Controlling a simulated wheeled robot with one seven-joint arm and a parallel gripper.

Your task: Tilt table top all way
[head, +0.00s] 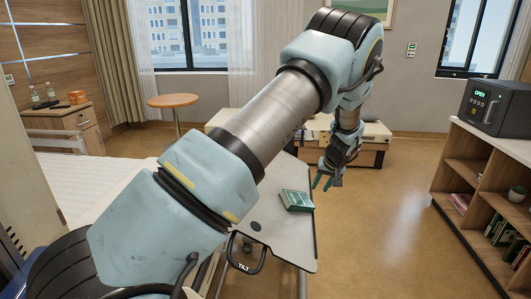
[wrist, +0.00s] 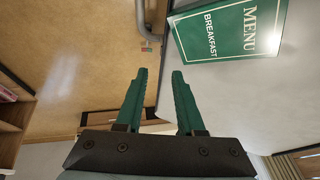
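The overbed table top (head: 287,240) is a pale grey panel in the lower middle of the head view, partly hidden by my arm. A black loop handle marked TILT (head: 247,262) hangs at its near edge. A green breakfast menu (head: 297,201) lies on the top and also shows in the wrist view (wrist: 228,32). My gripper (head: 322,183) is at the right edge of the top, beyond the menu. In the wrist view its green fingers (wrist: 159,74) are apart and empty, with the table edge (wrist: 161,62) appearing between them. Contact and the exact slant of the top cannot be told.
A bed with white bedding (head: 95,185) is on the left. A wooden shelf (head: 478,160) with a black safe (head: 497,106) stands on the right. A low bench (head: 370,135) is behind my gripper. Floor (head: 375,225) between table and shelf is clear.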

